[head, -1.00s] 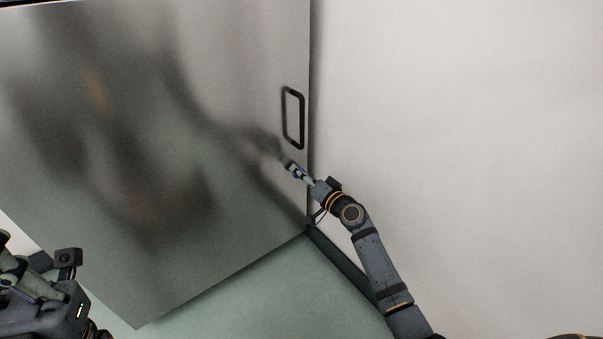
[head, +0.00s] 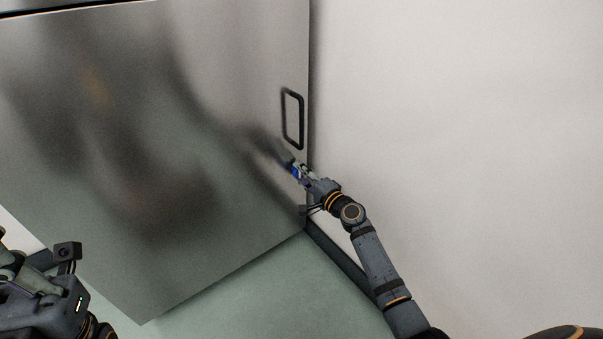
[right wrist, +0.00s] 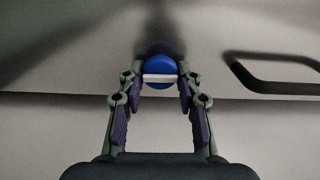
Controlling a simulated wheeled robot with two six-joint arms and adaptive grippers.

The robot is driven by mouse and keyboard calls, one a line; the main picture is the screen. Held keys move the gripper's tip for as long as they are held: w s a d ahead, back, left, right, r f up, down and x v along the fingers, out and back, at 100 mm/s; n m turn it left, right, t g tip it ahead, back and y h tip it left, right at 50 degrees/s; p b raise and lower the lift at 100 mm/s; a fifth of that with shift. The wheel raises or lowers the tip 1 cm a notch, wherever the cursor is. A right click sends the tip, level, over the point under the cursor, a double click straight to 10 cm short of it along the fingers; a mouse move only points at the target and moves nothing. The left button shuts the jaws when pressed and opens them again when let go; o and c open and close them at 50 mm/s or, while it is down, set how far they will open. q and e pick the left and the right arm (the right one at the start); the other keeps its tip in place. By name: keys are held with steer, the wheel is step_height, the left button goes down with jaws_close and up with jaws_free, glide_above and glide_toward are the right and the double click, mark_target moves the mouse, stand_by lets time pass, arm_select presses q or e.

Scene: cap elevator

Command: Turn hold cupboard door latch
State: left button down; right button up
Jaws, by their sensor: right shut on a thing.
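The cupboard door (head: 225,60) is a grey metal panel that fills the left and middle of the head view. Its latch (head: 295,172) shows as a small blue spot by the door's right edge, below the handle. In the right wrist view the latch (right wrist: 160,66) is a round blue knob with a white bar across it. My right gripper (head: 298,170) is shut on the latch, its fingertips on both sides of the white bar (right wrist: 160,78). My left gripper (head: 15,262) is at the lower left, partly cut off, away from the door.
A black loop handle (head: 302,120) is on the door just above the latch; it also shows in the right wrist view (right wrist: 275,88). A plain white wall (head: 460,110) lies to the right. The greenish floor (head: 270,290) below the door is clear.

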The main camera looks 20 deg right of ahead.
stand_by(0.4)
steer(key=o, duration=1.1)
steer(key=shift+s+d, duration=0.1)
steer(key=v, duration=1.1)
steer(key=shift+s, duration=0.4)
